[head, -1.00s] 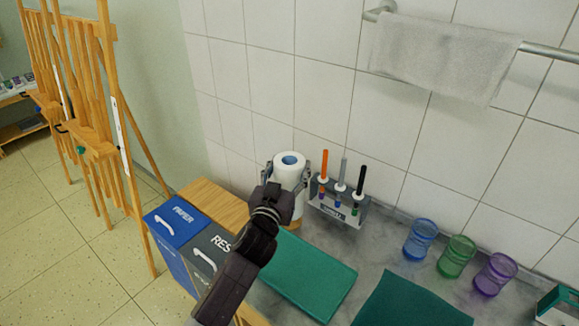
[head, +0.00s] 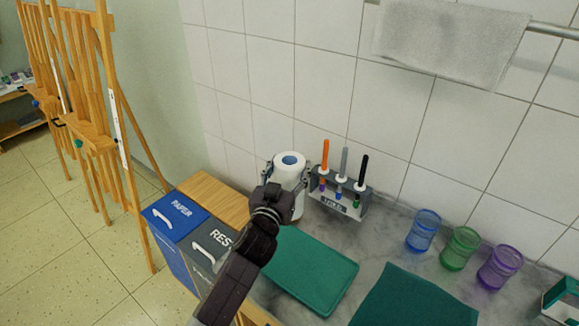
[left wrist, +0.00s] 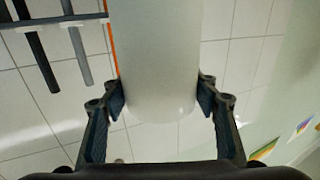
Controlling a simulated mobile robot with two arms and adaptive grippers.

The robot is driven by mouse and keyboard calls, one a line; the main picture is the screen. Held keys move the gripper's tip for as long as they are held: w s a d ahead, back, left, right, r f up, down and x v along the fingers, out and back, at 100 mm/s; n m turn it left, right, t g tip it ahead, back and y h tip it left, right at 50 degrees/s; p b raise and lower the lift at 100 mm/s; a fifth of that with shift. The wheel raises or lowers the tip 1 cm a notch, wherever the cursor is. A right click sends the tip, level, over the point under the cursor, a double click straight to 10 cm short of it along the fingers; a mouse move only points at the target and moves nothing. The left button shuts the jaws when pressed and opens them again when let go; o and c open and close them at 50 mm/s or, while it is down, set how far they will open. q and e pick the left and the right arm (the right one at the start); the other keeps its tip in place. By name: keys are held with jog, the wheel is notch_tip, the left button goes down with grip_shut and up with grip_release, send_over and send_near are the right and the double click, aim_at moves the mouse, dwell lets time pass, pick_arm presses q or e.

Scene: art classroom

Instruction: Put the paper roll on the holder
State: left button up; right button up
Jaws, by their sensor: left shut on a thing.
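The paper roll (head: 290,167) is white with a blue core and stands upright near the tiled wall, at the left end of the counter. My left gripper (head: 285,185) is shut around the roll from the front, with a finger on either side. In the left wrist view the white roll (left wrist: 160,60) fills the middle between the two fingers of the left gripper (left wrist: 162,100). I cannot make out a paper holder. My right gripper is not in view.
A grey tool rack (head: 337,200) with orange, grey and black handled tools stands just right of the roll. A green tray (head: 312,272), a dark green cloth (head: 415,300) and blue, green and purple cups (head: 460,247) lie further right. Bins (head: 175,218) stand at left.

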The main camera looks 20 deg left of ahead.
pick_arm(q)
jog(key=o, duration=2.2)
jog(key=shift+r, duration=0.15)
notch_tip(320, 180, up, 8)
jog(key=p, duration=0.7)
